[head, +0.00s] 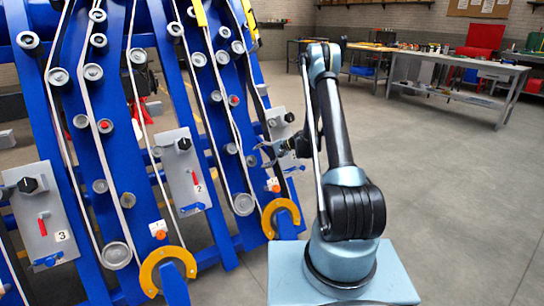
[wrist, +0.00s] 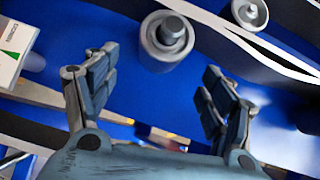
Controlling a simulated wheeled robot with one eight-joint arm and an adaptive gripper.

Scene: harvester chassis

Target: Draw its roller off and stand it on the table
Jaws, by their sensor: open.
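My gripper (head: 266,154) reaches toward the right-hand blue panel of the chassis (head: 135,205) in the head view. In the wrist view my gripper (wrist: 160,68) is open, its two dark fingers spread apart with nothing between the tips. A grey roller (wrist: 167,48) with a darker round stud at its centre sits on the blue panel, just ahead of the gap between the fingers. A second pale roller (wrist: 250,12) is at the upper right, by a belt (wrist: 240,40). Which roller this is in the head view, I cannot tell.
A grey table (head: 465,70) with tools on it stands at the back right, and another bench (head: 365,47) is behind it. Numbered grey plates with knobs and red handles (head: 190,178) stick out from the panels. The floor (head: 460,200) at right is clear.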

